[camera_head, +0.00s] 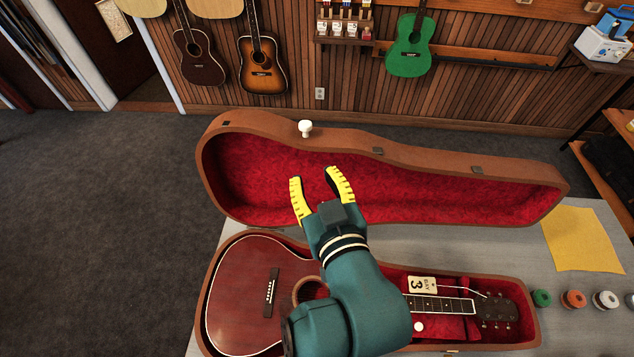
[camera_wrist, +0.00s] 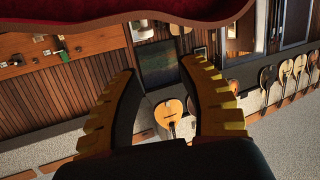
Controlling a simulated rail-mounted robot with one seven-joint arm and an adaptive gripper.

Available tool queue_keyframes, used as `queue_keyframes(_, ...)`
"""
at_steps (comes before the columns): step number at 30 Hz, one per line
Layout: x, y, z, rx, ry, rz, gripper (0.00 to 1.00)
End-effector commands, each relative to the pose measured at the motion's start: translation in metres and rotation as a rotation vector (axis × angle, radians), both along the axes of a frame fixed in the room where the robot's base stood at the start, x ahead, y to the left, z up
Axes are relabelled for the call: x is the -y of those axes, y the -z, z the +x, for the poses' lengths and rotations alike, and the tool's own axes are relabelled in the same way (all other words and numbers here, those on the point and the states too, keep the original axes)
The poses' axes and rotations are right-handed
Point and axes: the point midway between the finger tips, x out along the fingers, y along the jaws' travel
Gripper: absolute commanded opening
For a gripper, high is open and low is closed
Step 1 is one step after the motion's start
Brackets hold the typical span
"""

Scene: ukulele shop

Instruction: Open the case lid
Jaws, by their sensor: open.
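The instrument case lid (camera_head: 480,196) stands raised behind the case body in the head view, its red lining facing me. A white knob (camera_head: 305,127) sits on the lid's upper rim. The case body (camera_head: 532,318) lies on a grey table and holds a dark red guitar (camera_head: 245,290). My gripper (camera_head: 320,182) is open and empty, with yellow ribbed fingers, in front of the lid's lining; I cannot tell whether it touches it. In the wrist view my gripper (camera_wrist: 160,90) has its fingers apart, and the red lid lining (camera_wrist: 110,12) crosses the top.
A yellow cloth (camera_head: 580,238) lies on the table (camera_head: 450,240) at the right, with several small spools (camera_head: 572,299) in front of it. A tag marked 3 (camera_head: 421,285) lies by the guitar neck. Guitars hang on the wooden wall behind. Carpet (camera_head: 100,220) is clear at the left.

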Motion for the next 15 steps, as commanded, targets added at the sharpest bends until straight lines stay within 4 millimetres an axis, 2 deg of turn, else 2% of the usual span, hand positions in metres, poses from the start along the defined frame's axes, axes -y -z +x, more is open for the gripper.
queue_keyframes(4, 0.0047, -0.0026, -0.0129, 0.000, 0.001, 0.000, 0.40)
queue_keyframes(15, 0.0049, -0.0028, -0.0139, -0.001, 0.000, 0.000, 0.40)
